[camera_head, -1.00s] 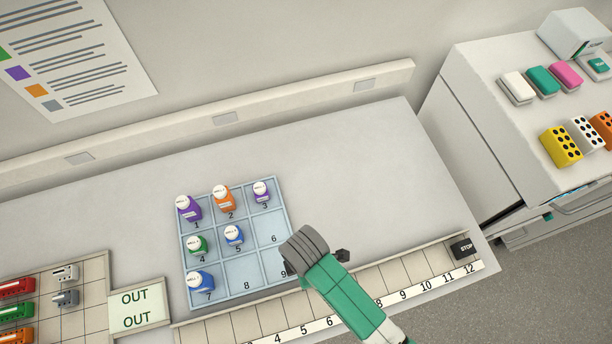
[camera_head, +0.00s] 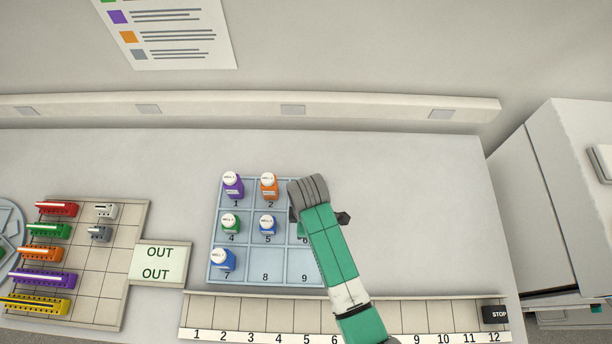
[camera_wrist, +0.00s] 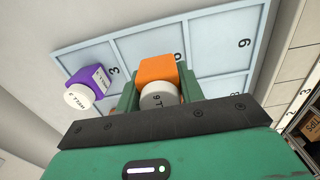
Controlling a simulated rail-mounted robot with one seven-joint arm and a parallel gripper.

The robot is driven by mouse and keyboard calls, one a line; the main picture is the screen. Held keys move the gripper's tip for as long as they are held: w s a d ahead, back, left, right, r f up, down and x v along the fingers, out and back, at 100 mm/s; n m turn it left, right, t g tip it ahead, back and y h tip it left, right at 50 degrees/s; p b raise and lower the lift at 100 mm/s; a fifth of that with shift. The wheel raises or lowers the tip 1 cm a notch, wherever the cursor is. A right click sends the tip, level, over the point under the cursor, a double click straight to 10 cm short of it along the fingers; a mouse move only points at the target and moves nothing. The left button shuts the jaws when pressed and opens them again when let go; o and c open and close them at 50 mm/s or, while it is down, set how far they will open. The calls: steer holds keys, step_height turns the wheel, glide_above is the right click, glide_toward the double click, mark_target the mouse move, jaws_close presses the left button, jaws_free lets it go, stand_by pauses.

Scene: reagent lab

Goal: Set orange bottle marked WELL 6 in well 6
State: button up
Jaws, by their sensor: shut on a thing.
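The orange bottle (camera_wrist: 157,69) with a white cap shows in the wrist view between the two green fingers of my gripper (camera_wrist: 160,90), which is shut on it. The cap faces the camera; its marking is only partly legible. The bottle is over or in well 6 of the pale blue tray (camera_wrist: 214,57); I cannot tell whether it touches the floor. In the head view my gripper covers the right side of the tray (camera_head: 265,263) around wells 3 and 6 and hides the held bottle. A purple bottle (camera_wrist: 88,83) stands in well 3.
Other wells hold a purple bottle (camera_head: 233,187), an orange bottle (camera_head: 269,187), a green bottle (camera_head: 230,223), and blue bottles (camera_head: 267,226) (camera_head: 223,261). Wells 8 and 9 are empty. A numbered strip (camera_head: 260,333) runs along the front.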

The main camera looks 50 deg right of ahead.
steer(key=shift+w+d, duration=0.15)
steer(key=shift+w, duration=0.2)
steer(key=shift+w+d+f, duration=0.1)
steer(key=shift+w+f, duration=0.05)
steer(key=shift+f, duration=1.65)
steer(key=shift+f, duration=0.2)
steer(key=o, duration=1)
steer(key=shift+r, duration=0.15)
step_height(320, 180, up, 12)
steer(key=shift+r+p, duration=0.1)
steer(key=shift+p, duration=0.35)
